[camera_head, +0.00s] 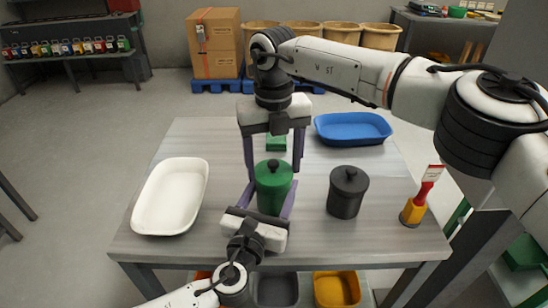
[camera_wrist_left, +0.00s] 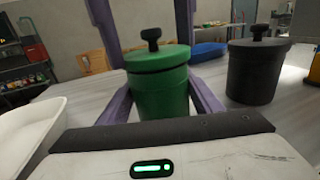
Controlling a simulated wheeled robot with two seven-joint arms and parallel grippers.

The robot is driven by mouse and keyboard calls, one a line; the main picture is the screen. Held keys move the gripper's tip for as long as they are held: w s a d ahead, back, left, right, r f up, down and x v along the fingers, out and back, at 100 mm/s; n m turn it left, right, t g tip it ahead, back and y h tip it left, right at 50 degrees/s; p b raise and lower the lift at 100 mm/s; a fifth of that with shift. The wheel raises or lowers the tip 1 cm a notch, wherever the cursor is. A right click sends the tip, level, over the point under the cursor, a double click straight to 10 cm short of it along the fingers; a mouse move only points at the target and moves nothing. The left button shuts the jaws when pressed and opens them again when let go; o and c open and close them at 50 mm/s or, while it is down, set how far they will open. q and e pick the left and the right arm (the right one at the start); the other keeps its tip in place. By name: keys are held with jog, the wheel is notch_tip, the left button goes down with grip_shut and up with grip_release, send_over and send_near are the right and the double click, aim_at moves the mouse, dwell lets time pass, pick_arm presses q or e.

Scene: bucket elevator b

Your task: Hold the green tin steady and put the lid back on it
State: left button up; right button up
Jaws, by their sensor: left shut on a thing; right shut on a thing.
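The green tin (camera_head: 273,198) stands upright near the middle of the table. It also shows in the left wrist view (camera_wrist_left: 160,98). My left gripper (camera_head: 271,186) comes from the front and is shut on the tin's body, one purple finger on each side. The green lid (camera_wrist_left: 157,57) with its dark knob is at the tin's mouth, roughly level; a dark line shows under its rim. I cannot tell whether it is fully seated. My right gripper (camera_head: 272,171) reaches down from above and is shut on the lid, its fingers at either side of the rim.
A dark lidded tin (camera_head: 347,196) stands close on the right. A white tray (camera_head: 171,196) is at left, a blue tray (camera_head: 352,128) at back right. A small green block (camera_head: 276,143) lies behind the tin. A yellow-and-red tool (camera_head: 416,208) stands near the right edge.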

jog(key=shift+f, duration=0.65)
dwell(0.5)
jog(key=o, duration=1.1)
notch_tip(320, 180, up, 12)
pick_arm(q)
jog(key=o, duration=1.6)
jog(key=shift+s, duration=0.1)
jog(key=v, duration=1)
jog(key=shift+a, duration=0.15)
pick_arm(e)
jog(key=shift+f, duration=0.15)
